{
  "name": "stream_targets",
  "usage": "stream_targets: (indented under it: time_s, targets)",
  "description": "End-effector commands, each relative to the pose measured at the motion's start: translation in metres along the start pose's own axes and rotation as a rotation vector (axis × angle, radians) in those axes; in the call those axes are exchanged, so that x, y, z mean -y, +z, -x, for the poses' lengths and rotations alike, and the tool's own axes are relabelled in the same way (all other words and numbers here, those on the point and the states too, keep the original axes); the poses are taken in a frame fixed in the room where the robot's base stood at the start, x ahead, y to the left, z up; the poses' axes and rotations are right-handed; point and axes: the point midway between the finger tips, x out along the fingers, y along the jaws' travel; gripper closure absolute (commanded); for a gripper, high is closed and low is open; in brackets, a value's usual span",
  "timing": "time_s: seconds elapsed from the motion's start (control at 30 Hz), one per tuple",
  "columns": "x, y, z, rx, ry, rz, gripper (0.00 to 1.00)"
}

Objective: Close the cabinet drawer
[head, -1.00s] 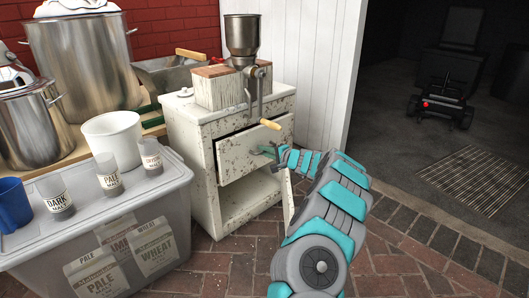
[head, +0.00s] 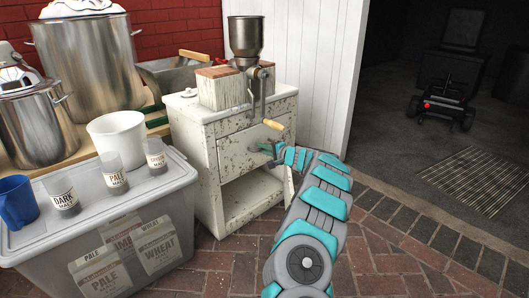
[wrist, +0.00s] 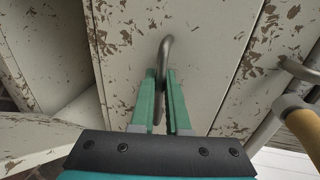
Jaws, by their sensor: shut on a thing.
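The cabinet (head: 206,178) is white with chipped paint and stands in the middle of the head view. Its drawer (head: 234,153) sits near the top, and its front looks about flush with the cabinet face. In the wrist view the drawer front (wrist: 205,65) fills the middle. My gripper (head: 268,150) is at the drawer front. In the wrist view my gripper (wrist: 160,85) has its two green fingers on either side of the curved metal drawer handle (wrist: 164,50), shut on it.
A grain mill (head: 245,42) stands on the cabinet, its crank handle (head: 272,124) hanging just above my gripper. An open shelf (head: 250,200) lies below the drawer. A lidded bin (head: 60,228) with several cups stands left. Brick floor is clear at right.

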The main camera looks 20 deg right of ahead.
Motion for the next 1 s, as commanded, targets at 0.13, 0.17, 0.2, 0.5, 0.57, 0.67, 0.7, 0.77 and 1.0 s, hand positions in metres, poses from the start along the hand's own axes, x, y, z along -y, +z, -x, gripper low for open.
stream_targets:
  time_s: [0.13,0.17,0.2,0.5,0.57,0.67,0.7,0.77,1.0]
  targets:
    - [-0.001,-0.006,-0.009,-0.007,0.003,0.001,1.00]
    - [0.000,-0.006,-0.010,-0.006,0.002,0.001,1.00]
    - [0.001,-0.006,-0.012,-0.005,0.001,0.000,1.00]
    - [0.003,-0.005,-0.013,-0.002,-0.001,-0.001,1.00]
    - [0.003,-0.004,-0.014,-0.002,-0.001,-0.001,0.84]
    - [0.003,-0.004,-0.014,-0.001,-0.001,0.000,0.74]
    - [0.003,-0.004,-0.014,0.000,-0.002,0.000,0.74]
    - [0.003,-0.004,-0.014,0.000,-0.002,0.000,0.74]
    - [0.005,-0.004,-0.009,0.001,-0.003,0.001,0.74]
